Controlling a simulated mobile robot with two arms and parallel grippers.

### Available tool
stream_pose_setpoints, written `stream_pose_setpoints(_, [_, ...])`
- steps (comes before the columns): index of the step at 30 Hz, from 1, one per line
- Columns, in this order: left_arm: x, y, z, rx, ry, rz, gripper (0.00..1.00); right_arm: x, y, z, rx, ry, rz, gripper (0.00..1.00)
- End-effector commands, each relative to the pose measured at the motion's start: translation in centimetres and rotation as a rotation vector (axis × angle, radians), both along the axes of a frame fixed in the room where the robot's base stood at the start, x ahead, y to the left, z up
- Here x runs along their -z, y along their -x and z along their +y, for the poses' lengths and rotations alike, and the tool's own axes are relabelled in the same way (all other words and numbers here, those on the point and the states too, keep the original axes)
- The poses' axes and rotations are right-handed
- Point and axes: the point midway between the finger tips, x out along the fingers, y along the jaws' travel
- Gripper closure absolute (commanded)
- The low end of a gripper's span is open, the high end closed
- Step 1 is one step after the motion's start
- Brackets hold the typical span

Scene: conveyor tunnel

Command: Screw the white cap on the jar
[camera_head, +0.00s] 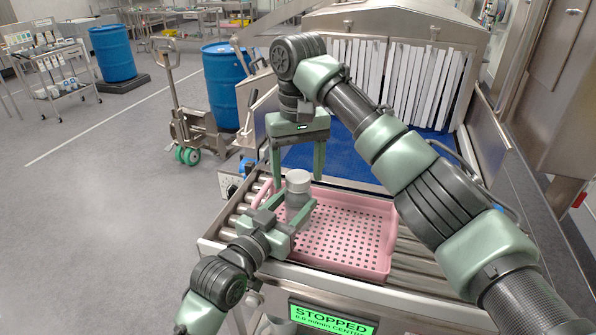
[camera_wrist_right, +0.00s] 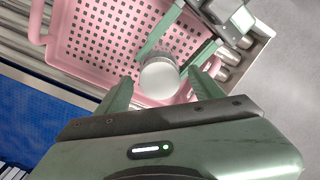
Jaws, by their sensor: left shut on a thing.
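The jar (camera_head: 295,203) stands upright at the left side of the pink tray, between the fingers of my left gripper (camera_head: 298,214). My left gripper is shut on it from the front left. The white cap (camera_head: 298,181) sits on top of the jar; I cannot tell if its thread is engaged. It shows as a pale disc in the right wrist view (camera_wrist_right: 159,80). My right gripper (camera_head: 298,178) points down from above, open, with one finger on each side of the cap and clear gaps to it. In the right wrist view its fingers (camera_wrist_right: 163,90) straddle the cap.
The pink perforated tray (camera_head: 381,262) lies on the roller conveyor (camera_head: 408,285), its right part empty. Behind it are a blue belt (camera_head: 340,160) and a tunnel with white strip curtains (camera_head: 423,85). A green display (camera_head: 332,320) at the front reads STOPPED.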

Motion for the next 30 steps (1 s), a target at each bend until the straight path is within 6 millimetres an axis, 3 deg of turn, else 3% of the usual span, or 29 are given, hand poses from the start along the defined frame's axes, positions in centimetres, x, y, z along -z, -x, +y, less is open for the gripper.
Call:
stream_pose_setpoints(8, [0.1, 0.0, 0.0, 0.001, 0.0, 0.002, 1.0, -0.2, 0.0, 0.0, -0.001, 0.001, 0.0, 0.33])
stream_pose_setpoints(19, [0.1, 0.0, 0.0, 0.001, 0.0, 0.002, 1.0, -4.2, 0.0, 0.0, -0.001, 0.003, -0.001, 0.33])
stream_pose_setpoints(30, [0.1, 0.0, 0.0, 0.001, 0.0, 0.002, 1.0, -4.5, 0.0, 0.0, -0.008, 0.0, 0.001, 0.37])
